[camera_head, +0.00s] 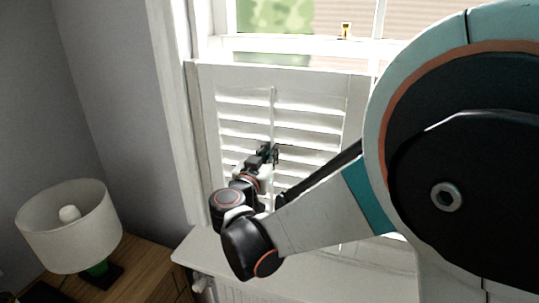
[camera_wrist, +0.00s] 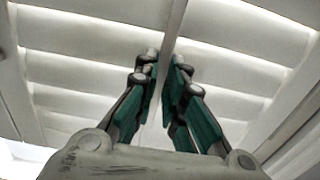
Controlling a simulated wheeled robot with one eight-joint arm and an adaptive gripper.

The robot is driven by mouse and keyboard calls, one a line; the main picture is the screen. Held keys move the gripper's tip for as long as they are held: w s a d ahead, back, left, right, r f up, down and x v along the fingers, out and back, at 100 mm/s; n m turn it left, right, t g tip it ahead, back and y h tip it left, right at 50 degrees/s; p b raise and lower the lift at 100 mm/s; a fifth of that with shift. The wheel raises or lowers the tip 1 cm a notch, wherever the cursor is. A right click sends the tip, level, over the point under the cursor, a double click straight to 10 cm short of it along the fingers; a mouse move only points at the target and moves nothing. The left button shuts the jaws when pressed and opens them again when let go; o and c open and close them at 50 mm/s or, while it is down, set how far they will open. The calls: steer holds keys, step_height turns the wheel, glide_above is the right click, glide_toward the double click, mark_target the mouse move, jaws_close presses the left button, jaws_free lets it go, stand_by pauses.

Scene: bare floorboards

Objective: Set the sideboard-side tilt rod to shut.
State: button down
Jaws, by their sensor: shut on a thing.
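The white shutter panel (camera_head: 309,107) on the sideboard's side of the window has slats on both sides of a thin vertical tilt rod (camera_head: 273,105). In the wrist view the rod (camera_wrist: 174,22) comes down between my fingertips. My gripper (camera_head: 270,155) is shut on the rod around the panel's middle height. Its green-padded fingers (camera_wrist: 165,70) stand either side of the rod. The slats (camera_wrist: 85,68) are tilted, with bright bands between them. The rod's lower part is hidden by my gripper and arm.
A wooden sideboard (camera_head: 150,272) with a white-shaded lamp (camera_head: 68,222) stands at the lower left. A white sill (camera_head: 215,252) runs below the shutter. A small yellow item (camera_head: 346,30) sits at the window above. My arm covers the right side.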

steer(key=shift+r, duration=0.15)
steer(key=c, duration=1.7)
jaws_free()
steer(key=v, duration=0.7)
steer(key=shift+s+a, duration=0.1)
steer(key=shift+s, duration=0.15)
steer(key=shift+w, duration=0.1)
